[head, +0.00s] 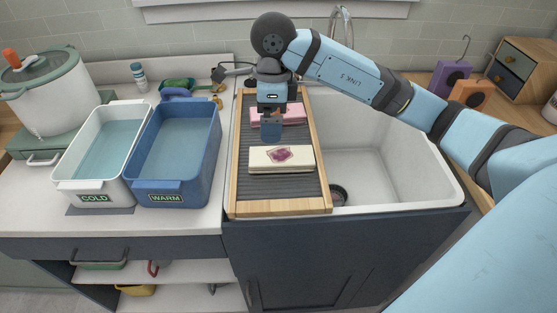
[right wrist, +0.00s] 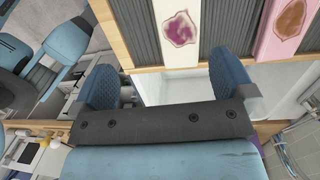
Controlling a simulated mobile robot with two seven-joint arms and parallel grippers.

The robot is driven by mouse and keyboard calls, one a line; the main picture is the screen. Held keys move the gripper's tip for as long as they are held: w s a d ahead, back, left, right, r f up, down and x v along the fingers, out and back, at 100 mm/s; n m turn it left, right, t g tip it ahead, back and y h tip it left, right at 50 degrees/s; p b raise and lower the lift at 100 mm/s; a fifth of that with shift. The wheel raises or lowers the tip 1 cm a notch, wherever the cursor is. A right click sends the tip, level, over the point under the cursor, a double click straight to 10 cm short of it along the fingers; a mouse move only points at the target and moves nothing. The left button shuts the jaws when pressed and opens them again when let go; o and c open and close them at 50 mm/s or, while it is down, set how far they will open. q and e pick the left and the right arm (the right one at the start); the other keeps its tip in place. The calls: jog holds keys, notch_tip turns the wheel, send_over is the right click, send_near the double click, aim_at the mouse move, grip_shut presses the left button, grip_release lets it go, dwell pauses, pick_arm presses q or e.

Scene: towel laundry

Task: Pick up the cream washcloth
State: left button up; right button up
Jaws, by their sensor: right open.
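The cream washcloth (head: 262,165) lies folded flat on the ribbed washboard (head: 240,190), with a dark purple stain on its top. The right wrist view shows part of the cream washcloth (right wrist: 183,54) and its stain. My right gripper (head: 271,130) hangs above the board, just behind the cream washcloth and in front of a pink washcloth (head: 290,110). It partly hides the pink one. In the right wrist view my right gripper (right wrist: 165,85) has its fingers wide apart with nothing between them. The pink washcloth also shows there (right wrist: 278,45), with a brown stain. My left gripper is not in view.
A white sink (head: 375,165) lies right of the board. A white tub marked COLD (head: 95,180) and a blue tub marked WARM (head: 165,185), both with water, stand left. A white pot (head: 50,95) is far left. A wooden drawer box (head: 515,72) stands far right.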

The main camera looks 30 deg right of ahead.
jog(key=d, duration=0.1)
jog(key=h, duration=0.1)
send_over(274, 155)
jog(key=f, duration=0.7)
jog(key=shift+s+a, duration=0.1)
jog(key=shift+s, duration=0.2)
jog(key=shift+w+f, duration=0.15)
jog(key=shift+f, duration=1.4)
jog(key=shift+w+f, duration=0.1)
jog(key=shift+f, duration=1.4)
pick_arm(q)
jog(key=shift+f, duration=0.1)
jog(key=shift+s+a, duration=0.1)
pick_arm(e)
jog(key=shift+c, duration=0.2)
jog(key=c, duration=0.8)
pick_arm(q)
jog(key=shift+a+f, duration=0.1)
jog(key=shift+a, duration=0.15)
pick_arm(e)
jog(key=shift+c, duration=0.3)
jog(key=shift+r, duration=0.1)
